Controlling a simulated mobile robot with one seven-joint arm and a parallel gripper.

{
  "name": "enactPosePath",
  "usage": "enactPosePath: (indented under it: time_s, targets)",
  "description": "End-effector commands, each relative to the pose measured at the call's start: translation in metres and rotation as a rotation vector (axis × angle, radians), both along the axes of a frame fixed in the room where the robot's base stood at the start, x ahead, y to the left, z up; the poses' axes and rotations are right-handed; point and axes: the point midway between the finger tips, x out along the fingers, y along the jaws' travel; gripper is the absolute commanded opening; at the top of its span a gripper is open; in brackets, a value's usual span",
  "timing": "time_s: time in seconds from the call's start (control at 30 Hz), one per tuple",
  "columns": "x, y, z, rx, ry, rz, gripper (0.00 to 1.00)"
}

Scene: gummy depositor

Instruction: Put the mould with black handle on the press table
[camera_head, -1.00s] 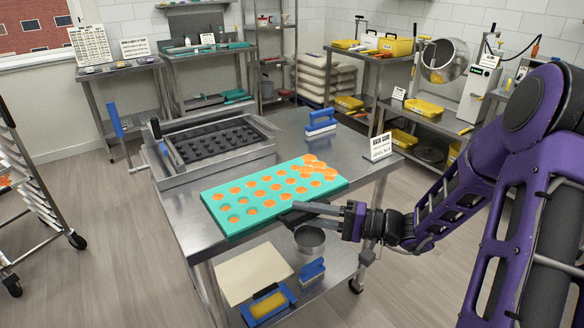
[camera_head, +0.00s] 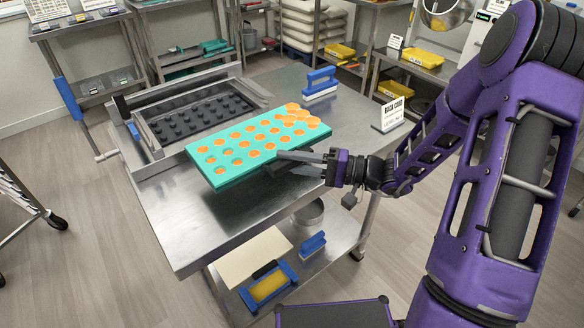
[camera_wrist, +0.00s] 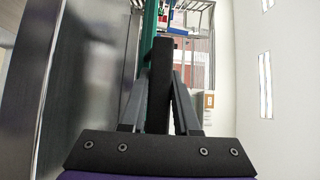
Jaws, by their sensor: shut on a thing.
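The teal mould (camera_head: 218,174) with orange-filled round cavities lies flat above the steel table (camera_head: 200,215) in the head view, tilted slightly in the picture. The press frame (camera_head: 150,150), with dark round studs inside, sits on the table behind the mould. Whether the mould touches the table or frame is unclear.
A blue-handled block (camera_head: 320,84) and a sign (camera_head: 388,115) stand on the table's right side. The lower shelf (camera_head: 325,240) holds a pan, a blue-handled tool and a yellow-blue tool (camera_head: 268,286). The table's near left part is bare.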

Motion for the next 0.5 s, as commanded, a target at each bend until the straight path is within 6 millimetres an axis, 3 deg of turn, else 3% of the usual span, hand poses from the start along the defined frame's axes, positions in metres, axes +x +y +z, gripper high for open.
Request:
enactPosePath:
  time_s: [0.1, 0.37, 0.5]
  targets:
    - [0.000, 0.000, -0.024, 0.003, 0.001, 0.001, 0.00]
    - [0.000, 0.001, -0.046, 0.003, -0.001, 0.002, 0.00]
    - [0.000, 0.001, -0.067, 0.003, 0.001, 0.002, 0.00]
